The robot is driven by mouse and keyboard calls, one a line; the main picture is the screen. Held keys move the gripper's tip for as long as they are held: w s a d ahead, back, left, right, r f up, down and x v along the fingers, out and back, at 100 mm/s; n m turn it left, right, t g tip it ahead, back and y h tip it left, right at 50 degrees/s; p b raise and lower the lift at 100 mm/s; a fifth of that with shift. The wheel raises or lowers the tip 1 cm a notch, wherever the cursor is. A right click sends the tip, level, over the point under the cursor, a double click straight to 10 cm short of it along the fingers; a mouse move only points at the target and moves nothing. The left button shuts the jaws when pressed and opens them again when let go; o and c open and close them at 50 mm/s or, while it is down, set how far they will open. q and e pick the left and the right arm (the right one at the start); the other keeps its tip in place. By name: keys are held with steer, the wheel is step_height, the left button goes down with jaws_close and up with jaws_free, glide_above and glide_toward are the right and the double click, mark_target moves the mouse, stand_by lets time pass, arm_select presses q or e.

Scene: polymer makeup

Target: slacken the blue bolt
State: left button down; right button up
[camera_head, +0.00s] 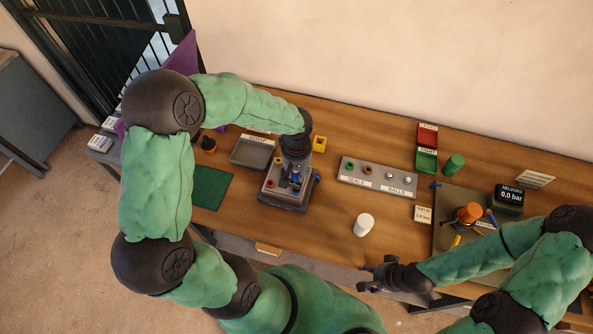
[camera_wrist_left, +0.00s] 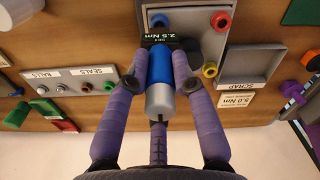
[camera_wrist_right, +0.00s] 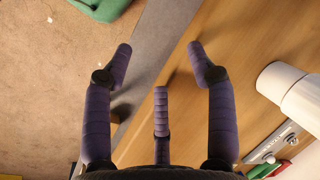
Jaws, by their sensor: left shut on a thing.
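My left gripper (camera_head: 295,150) is over a grey fixture block (camera_head: 272,192) on the bench. In the left wrist view its fingers (camera_wrist_left: 160,70) are shut on a blue and silver cylindrical tool (camera_wrist_left: 158,98). The tool covers part of the block, and its far end is hidden behind a display reading 2.5 Nm (camera_wrist_left: 158,37). A blue bolt (camera_wrist_left: 158,20), a red one (camera_wrist_left: 221,20) and a yellow one (camera_wrist_left: 210,70) show on the block. I cannot tell whether the tool touches any bolt. My right gripper (camera_wrist_right: 159,55) is open and empty near the bench's front edge.
A grey scrap tray (camera_head: 252,151) and green mat (camera_head: 212,187) lie left of the block. A seals and balls rack (camera_head: 377,178), white cylinder (camera_head: 364,224), red bin (camera_head: 427,135) and green bin (camera_head: 427,160) stand to the right. A pressure display (camera_head: 509,195) is farther right.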

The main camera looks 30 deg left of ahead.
arm_select(q)
steer(key=shift+s+f+b, duration=0.1)
steer(key=shift+f+b, duration=0.3)
steer(key=shift+f, duration=0.05)
steer(key=c, duration=1)
jaws_free()
steer(key=shift+o, duration=0.2)
steer(key=shift+s+a+r, duration=0.1)
steer(key=shift+s+r, duration=0.05)
steer(key=shift+r, duration=1.9)
steer(key=shift+s+r, duration=0.1)
steer(key=shift+r, duration=1.9)
